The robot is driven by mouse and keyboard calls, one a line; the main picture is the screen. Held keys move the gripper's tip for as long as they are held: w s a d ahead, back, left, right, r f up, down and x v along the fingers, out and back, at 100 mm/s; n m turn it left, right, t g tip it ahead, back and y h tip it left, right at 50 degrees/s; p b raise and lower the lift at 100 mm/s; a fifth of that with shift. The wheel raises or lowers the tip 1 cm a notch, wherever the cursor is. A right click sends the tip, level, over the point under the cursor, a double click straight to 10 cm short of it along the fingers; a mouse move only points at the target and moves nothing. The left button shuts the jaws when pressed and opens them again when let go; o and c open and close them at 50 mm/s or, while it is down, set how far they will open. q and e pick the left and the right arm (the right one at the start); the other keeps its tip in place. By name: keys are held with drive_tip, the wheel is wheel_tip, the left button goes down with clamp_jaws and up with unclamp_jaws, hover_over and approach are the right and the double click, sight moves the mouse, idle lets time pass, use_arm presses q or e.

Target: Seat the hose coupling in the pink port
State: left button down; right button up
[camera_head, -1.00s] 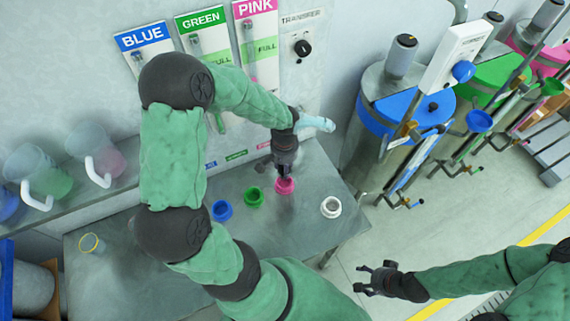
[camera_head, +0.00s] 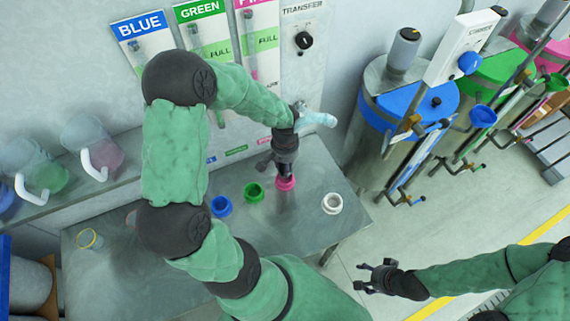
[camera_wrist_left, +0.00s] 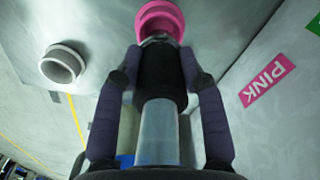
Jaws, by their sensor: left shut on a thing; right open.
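The pink port (camera_head: 286,183) stands on the steel table, right of the blue and green ports. My left gripper (camera_head: 285,168) is directly above it, pointing down. In the left wrist view its fingers (camera_wrist_left: 160,85) are shut on the hose coupling (camera_wrist_left: 160,75), a dark sleeve on a grey tube. The coupling's far end meets the opening of the pink port (camera_wrist_left: 160,20); how deep it sits I cannot tell. A light blue hose piece (camera_head: 316,119) shows behind the left wrist. My right gripper (camera_head: 374,276) is open and empty, off the table at the lower right.
The blue port (camera_head: 221,206), green port (camera_head: 254,192) and white port (camera_head: 332,203) stand on the table (camera_head: 300,225). Jugs (camera_head: 92,143) stand on the shelf at the left. A blue-topped drum (camera_head: 410,105) stands right of the table. The table's front right is clear.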

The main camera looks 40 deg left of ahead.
use_arm(q)
drive_tip(key=shift+f+b, duration=0.5)
drive_tip(key=shift+b, duration=0.05)
idle(0.9)
drive_tip(key=shift+f+b, duration=0.35)
drive_tip(key=shift+b, duration=0.05)
drive_tip(key=shift+f, duration=0.2)
drive_tip(key=shift+f+b, duration=0.9)
drive_tip(key=shift+b, duration=0.1)
drive_tip(key=c, duration=0.7)
unclamp_jaws()
